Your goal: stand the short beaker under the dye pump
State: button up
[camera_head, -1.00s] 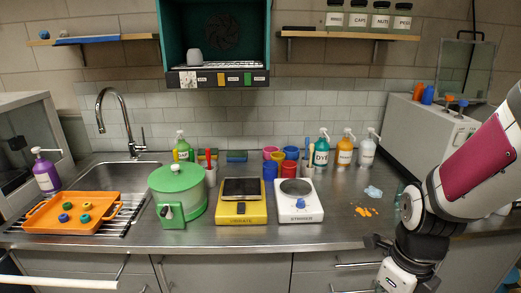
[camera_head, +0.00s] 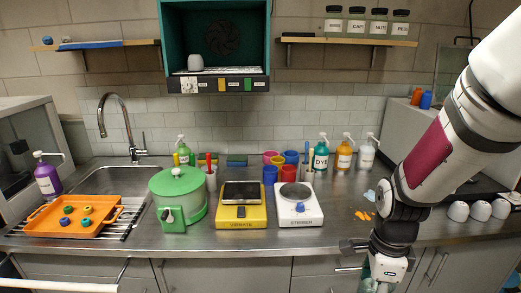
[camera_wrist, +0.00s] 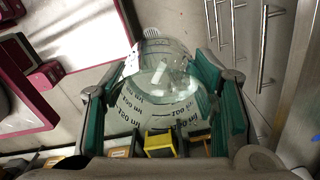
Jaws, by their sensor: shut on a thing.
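The dye pump is a teal bottle (camera_head: 321,157) labelled DYE with a white pump top, at the back of the bench right of centre. My gripper (camera_wrist: 165,90) has teal pads and is shut on a clear beaker (camera_wrist: 160,105) with black volume marks, including 150 ml. In the head view my gripper (camera_head: 380,287) is at the bottom edge, in front of the bench and right of the stirrer.
An orange pump bottle (camera_head: 344,155) and a clear one (camera_head: 367,154) stand right of the dye pump. Colored cups (camera_head: 291,172) stand to its left. A white stirrer (camera_head: 299,217) and yellow scale (camera_head: 241,217) stand in front. White bowls (camera_head: 480,210) sit at right.

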jog(key=w+a+f+n, duration=0.2)
jog(key=w+n, duration=0.4)
jog(key=n, duration=0.4)
jog(key=w+a+f+n, duration=0.2)
jog(key=w+f+n, duration=0.2)
jog(key=n, duration=0.7)
jog(key=shift+w+f, duration=0.2)
jog(key=shift+w, duration=0.9)
jog(key=shift+a, duration=0.1)
